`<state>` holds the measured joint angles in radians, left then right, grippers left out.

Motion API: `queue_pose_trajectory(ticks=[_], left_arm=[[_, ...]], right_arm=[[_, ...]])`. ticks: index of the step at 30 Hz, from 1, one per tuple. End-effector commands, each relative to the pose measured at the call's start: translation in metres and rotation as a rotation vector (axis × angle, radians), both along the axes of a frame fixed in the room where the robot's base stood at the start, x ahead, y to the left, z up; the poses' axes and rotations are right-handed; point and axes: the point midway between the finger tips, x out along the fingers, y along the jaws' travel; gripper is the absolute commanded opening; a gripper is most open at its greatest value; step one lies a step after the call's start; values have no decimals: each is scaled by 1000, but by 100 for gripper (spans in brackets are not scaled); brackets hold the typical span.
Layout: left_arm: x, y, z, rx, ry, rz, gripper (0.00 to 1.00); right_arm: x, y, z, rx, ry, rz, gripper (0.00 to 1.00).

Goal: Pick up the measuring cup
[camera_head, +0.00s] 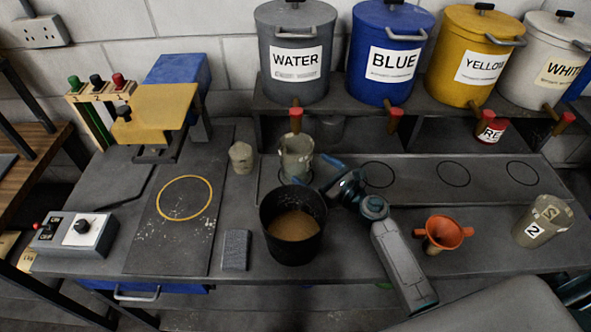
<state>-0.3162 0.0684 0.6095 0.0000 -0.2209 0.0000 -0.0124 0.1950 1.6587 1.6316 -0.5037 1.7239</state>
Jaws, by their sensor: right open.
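A translucent greyish cup (296,150), which looks like the measuring cup, stands upright under the tap of the grey WATER drum (295,85). My right gripper (316,172) reaches in from the lower right, low at the cup's right side, with its blue-tipped fingers open. One finger shows right of the cup and the other is near its base. I cannot tell whether they touch it. My left gripper is out of view.
The bucket holds brown material and stands close in front of the cup. A small beige cup (241,157), a grey block (235,250), an orange funnel (442,233) and a container marked 2 (542,221) stand around. Several coloured drums line the shelf. Circles mark free spots at right.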

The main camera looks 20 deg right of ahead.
Motion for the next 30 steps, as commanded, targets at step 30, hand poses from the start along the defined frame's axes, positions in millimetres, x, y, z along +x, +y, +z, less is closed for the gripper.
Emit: queue_pose_trajectory(ticks=[30], left_arm=[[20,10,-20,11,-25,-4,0]], right_arm=[[65,37,-18,0,0,0,100]])
